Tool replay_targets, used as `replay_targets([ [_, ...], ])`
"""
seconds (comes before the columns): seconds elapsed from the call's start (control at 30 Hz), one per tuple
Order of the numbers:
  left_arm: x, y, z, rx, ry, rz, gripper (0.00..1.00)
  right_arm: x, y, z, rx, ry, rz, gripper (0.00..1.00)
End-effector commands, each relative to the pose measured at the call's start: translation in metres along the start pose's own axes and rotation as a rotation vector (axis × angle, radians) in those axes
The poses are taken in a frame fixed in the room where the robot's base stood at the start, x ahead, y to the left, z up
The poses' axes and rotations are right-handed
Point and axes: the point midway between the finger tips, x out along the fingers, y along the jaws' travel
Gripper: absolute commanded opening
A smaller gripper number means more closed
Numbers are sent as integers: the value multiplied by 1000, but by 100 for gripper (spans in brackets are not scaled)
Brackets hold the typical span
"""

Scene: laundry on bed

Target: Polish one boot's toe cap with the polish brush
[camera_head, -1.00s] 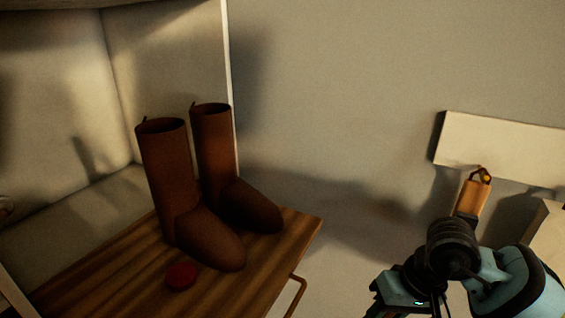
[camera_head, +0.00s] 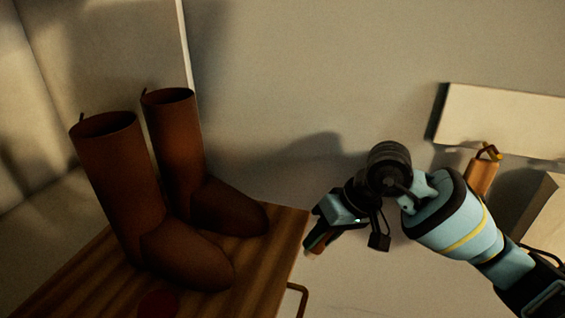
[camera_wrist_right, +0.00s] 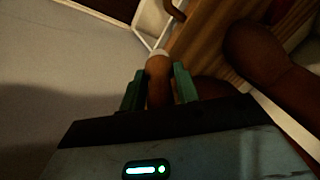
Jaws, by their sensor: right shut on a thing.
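Two brown boots stand upright on a wooden surface at the left of the head view: the nearer boot (camera_head: 185,262) and the farther boot (camera_head: 230,210), toes pointing right. My right gripper (camera_head: 316,240) is just right of the surface's edge, apart from the boots. In the right wrist view its green fingers are shut on a brown, rounded piece with a pale tip, which looks like the polish brush (camera_wrist_right: 159,68). Most of the brush is hidden by the gripper. A boot (camera_wrist_right: 262,55) shows at the upper right there. My left gripper is not in view.
The wooden surface (camera_head: 262,262) has a bent handle (camera_head: 299,298) at its right side. A dark red round thing (camera_head: 158,302) lies before the nearer boot. A pale board (camera_head: 500,120) and an orange-brown item (camera_head: 483,175) are at the right.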

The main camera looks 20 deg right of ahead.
Motion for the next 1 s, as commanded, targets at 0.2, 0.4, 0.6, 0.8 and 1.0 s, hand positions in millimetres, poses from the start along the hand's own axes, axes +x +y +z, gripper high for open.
replay_targets([
  [0.2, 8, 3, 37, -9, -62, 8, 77, -21, -24, -90, -201, 155, -140, 8],
  [0.4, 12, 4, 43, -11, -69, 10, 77, -47, -46, -133, -313, 238, -227, 8],
  [0.6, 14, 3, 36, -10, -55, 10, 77, -56, -52, -143, -342, 258, -249, 8],
  [0.8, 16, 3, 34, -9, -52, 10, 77, -54, -52, -143, -341, 258, -249, 8],
  [1.0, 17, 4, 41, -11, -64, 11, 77, -44, -51, -143, -340, 256, -249, 8],
])
